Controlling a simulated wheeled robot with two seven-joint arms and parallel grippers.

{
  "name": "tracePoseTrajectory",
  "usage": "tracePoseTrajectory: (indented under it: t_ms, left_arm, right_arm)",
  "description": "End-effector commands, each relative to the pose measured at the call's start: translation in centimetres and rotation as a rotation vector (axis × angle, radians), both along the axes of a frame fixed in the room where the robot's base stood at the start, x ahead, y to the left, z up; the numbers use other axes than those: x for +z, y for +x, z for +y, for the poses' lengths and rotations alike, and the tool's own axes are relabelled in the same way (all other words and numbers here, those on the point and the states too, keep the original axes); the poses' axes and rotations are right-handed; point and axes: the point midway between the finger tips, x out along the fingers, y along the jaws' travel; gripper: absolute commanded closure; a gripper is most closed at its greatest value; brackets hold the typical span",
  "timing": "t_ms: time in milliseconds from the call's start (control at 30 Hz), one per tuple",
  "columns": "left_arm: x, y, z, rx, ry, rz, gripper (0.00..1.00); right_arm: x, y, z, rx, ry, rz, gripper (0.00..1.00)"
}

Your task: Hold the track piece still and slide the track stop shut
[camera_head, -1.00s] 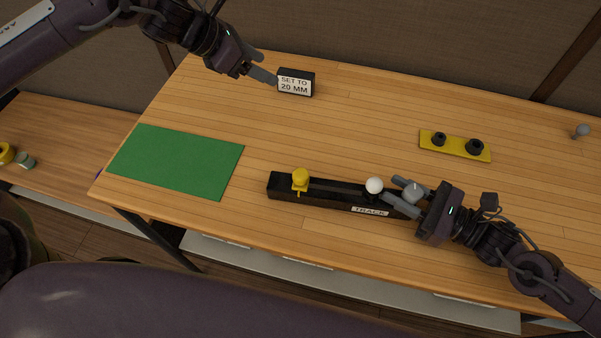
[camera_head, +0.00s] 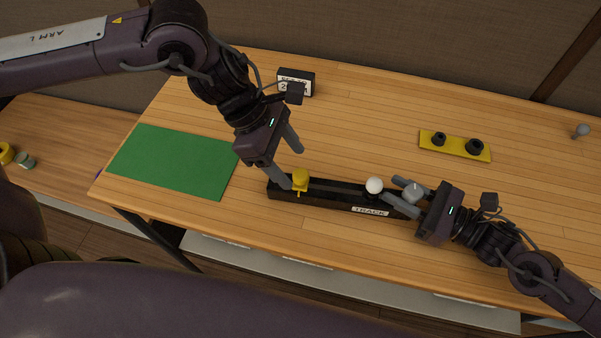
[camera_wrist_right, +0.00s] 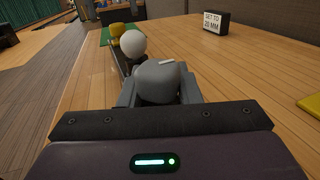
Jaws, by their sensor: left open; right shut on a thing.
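The black track piece (camera_head: 335,199), labelled TRACK, lies along the front of the table. The yellow track stop (camera_head: 300,177) is at its left end, and a white ball (camera_head: 374,185) sits towards its right end. My right gripper (camera_head: 404,196) is shut on a grey rounded knob (camera_head: 413,192) at the track's right end; the knob (camera_wrist_right: 158,82) fills the space between the fingers in the right wrist view. My left gripper (camera_head: 292,167) is open at the yellow stop, one finger beside its left side and one behind it. I cannot tell whether they touch.
A sign (camera_head: 296,80) reading SET TO 20 MM in the right wrist view stands at the back, partly covered by my left arm in the head view. A green mat (camera_head: 175,160) lies left. A yellow plate (camera_head: 455,146) with two black knobs and a small grey knob (camera_head: 581,131) are right.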

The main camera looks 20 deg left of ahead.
Motion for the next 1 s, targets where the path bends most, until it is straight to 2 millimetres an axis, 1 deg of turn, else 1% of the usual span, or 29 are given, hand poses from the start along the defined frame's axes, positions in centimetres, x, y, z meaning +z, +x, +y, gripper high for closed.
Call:
tracePoseTrajectory:
  t_ms: [100,333,500,800,1000]
  left_arm:
    - [-1.7,-0.1,-0.9,0.000,0.001,0.004,0.38]
    - [-3.8,0.0,-2.1,-0.001,0.000,0.002,0.38]
    - [-4.5,0.1,-2.4,0.001,0.000,0.000,0.38]
    - [-4.5,0.1,-2.5,0.001,0.000,-0.002,0.38]
    - [-4.5,0.1,-2.5,0.001,0.000,-0.002,0.64]
  right_arm:
    - [0.0,0.0,0.0,0.000,0.000,0.000,0.99]
    - [0.0,0.0,0.0,0.000,0.000,0.000,0.99]
    - [0.0,0.0,0.0,0.000,0.000,0.000,0.99]
    - [0.0,0.0,0.0,0.000,0.000,0.000,0.99]
    - [0.0,0.0,0.0,0.000,0.000,0.000,0.99]
